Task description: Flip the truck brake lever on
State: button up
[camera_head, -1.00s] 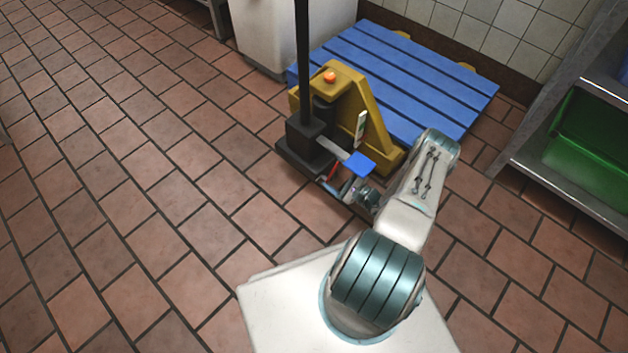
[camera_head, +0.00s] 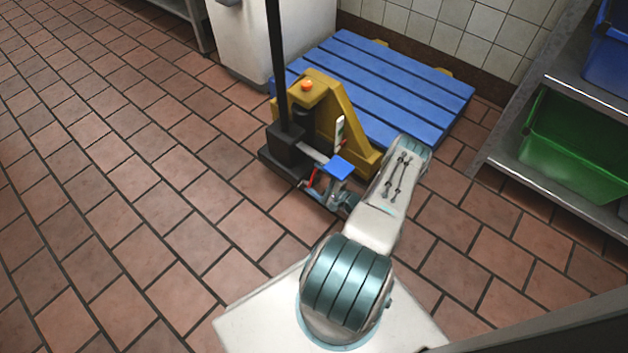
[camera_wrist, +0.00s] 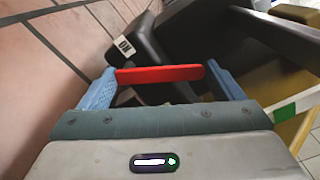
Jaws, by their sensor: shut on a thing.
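The yellow and black pallet truck (camera_head: 330,115) stands at the centre of the head view, with a black upright handle. Its red brake lever (camera_wrist: 160,74) spans between my two blue fingers in the wrist view. My gripper (camera_wrist: 161,80) is shut on the lever, one finger at each end of its visible length. A black part with a white "ON" label (camera_wrist: 125,46) lies just beyond the lever.
A blue slatted pallet (camera_head: 390,85) lies behind the truck. A white cabinet (camera_head: 275,40) stands at the back. On the right, a metal shelf (camera_head: 530,175) holds a green bin (camera_head: 580,150) and a blue bin (camera_head: 610,55). The tiled floor at left is clear.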

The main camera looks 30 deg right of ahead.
jog(key=shift+s+d, duration=0.15)
jog(key=shift+d, duration=0.15)
jog(key=o, duration=1.2)
jog(key=shift+d, duration=0.1)
jog(key=shift+a, duration=0.2)
jog(key=shift+s+d, duration=0.1)
jog(key=shift+s, duration=0.3)
jog(key=p+v, duration=0.3)
jog(key=v, duration=1)
jog(key=shift+s+d, duration=0.1)
